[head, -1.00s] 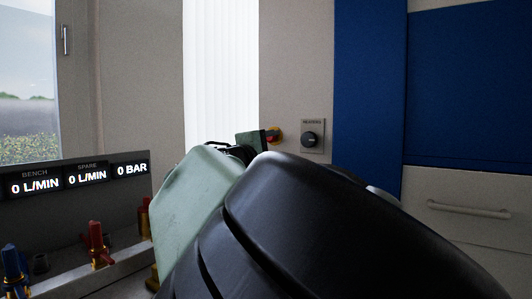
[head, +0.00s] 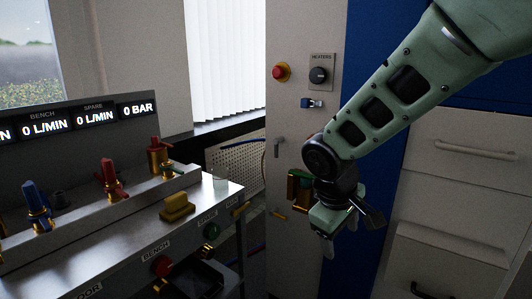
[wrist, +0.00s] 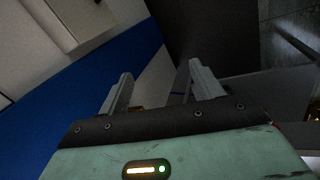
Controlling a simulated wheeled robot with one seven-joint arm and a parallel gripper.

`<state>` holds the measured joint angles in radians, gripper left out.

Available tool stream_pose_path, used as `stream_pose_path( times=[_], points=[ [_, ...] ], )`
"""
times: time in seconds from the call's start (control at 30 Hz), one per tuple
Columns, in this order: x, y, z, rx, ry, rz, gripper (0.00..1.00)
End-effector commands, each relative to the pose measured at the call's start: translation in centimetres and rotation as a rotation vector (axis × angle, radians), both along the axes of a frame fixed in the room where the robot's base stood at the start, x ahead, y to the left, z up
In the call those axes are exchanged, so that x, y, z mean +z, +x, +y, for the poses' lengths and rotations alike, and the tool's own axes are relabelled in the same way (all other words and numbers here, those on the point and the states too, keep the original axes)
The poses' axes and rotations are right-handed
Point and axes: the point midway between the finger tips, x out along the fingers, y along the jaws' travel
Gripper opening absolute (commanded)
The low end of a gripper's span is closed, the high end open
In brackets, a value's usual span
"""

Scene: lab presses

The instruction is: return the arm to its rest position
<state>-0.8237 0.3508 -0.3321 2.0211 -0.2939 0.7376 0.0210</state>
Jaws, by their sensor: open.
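My gripper (head: 332,238) hangs at the end of my green arm in the head view, pointing down in front of the grey and blue cabinet front. In the wrist view my gripper (wrist: 160,88) shows two grey fingers spread apart with nothing between them. The arm comes in from the upper right of the head view and bends at a dark wrist joint. It touches nothing that I can see.
Left is a bench with red and blue valves (head: 111,180), a yellow block (head: 177,207), a red button (head: 162,266) and displays (head: 95,117). Drawers (head: 455,185) stand right.

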Motion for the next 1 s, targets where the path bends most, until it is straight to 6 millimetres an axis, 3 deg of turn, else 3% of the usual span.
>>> stream_pose_path(
  times=[0.03, 0.1, 0.2, 0.5, 0.6, 1.0],
  points=[
    [0.1, -3.2, 0.3, -0.012, 0.07, 0.045, 0.66],
    [0.2, -7.2, 1.1, -0.018, 0.147, 0.095, 0.66],
    [0.4, -12.1, 1.7, -0.022, 0.217, 0.144, 0.66],
    [0.3, -22.1, 1.1, -0.03, 0.288, 0.203, 0.66],
    [0.9, -24.1, 0.6, -0.035, 0.29, 0.207, 0.66],
    [9.4, -23.9, 0.8, -0.033, 0.29, 0.209, 0.66]
  ],
)
